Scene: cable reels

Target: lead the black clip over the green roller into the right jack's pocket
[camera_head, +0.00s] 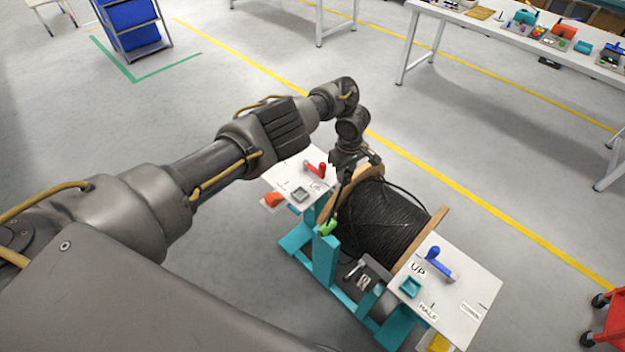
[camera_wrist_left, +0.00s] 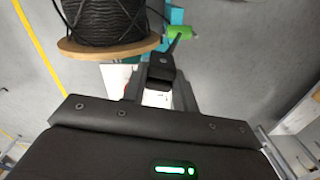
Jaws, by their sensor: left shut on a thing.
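In the head view the green roller (camera_head: 328,228) is just below the fingers on the teal stand; the clip is hard to make out there. The right jack's white top (camera_head: 470,288) carries a blue lever (camera_head: 438,262) and a teal square pocket (camera_head: 411,287), which looks empty. My right gripper is out of view.
The left jack's white top (camera_head: 285,178) has a red lever (camera_head: 316,169) and a grey square pocket (camera_head: 299,194). A dark bracket (camera_head: 372,273) sits between the jacks. A white table (camera_head: 480,30) stands at the back right, a red cart (camera_head: 612,325) at the right edge.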

